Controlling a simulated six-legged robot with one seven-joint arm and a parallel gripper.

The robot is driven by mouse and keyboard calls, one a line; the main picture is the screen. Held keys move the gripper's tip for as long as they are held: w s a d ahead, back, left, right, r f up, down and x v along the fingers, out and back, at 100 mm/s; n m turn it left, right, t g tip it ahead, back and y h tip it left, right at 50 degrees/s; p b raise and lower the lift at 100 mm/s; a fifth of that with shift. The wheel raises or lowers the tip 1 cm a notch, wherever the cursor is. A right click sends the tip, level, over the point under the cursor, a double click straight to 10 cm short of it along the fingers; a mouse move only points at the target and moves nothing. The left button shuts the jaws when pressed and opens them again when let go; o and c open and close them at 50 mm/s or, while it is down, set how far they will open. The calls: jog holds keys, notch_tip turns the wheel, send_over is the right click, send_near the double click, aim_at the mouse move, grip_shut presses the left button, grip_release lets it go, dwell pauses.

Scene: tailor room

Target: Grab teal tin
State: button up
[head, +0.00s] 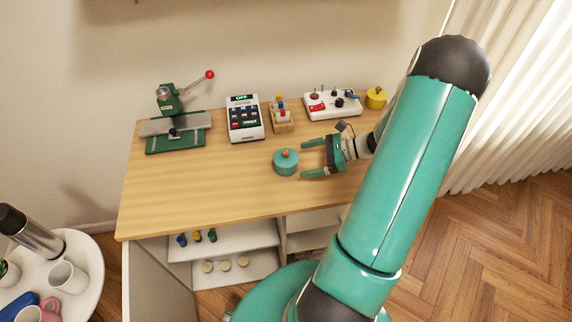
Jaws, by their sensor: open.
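The teal tin (286,167) is a small round container with a brown knob on its lid. It stands upright on the wooden table (200,190), near the middle right. My gripper (308,159) is open, low over the table just right of the tin. Its two fingers point left toward the tin, one on the far side and one on the near side. The fingertips look a little short of the tin, and nothing is between them. Whether they touch it cannot be told from this view.
Behind the tin stand a calculator-like device (244,118), a wooden holder (282,119), a white control box (331,105) and a yellow tin (376,98). A green press (176,128) is at back left. The table's left front is clear. A round white side table (85,262) holds cups.

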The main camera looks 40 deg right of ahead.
aim_at(284, 162)
jog(key=x, duration=0.8)
jog(key=shift+w+r, duration=0.1)
jog(key=shift+c, duration=0.4)
jog(key=c, duration=1)
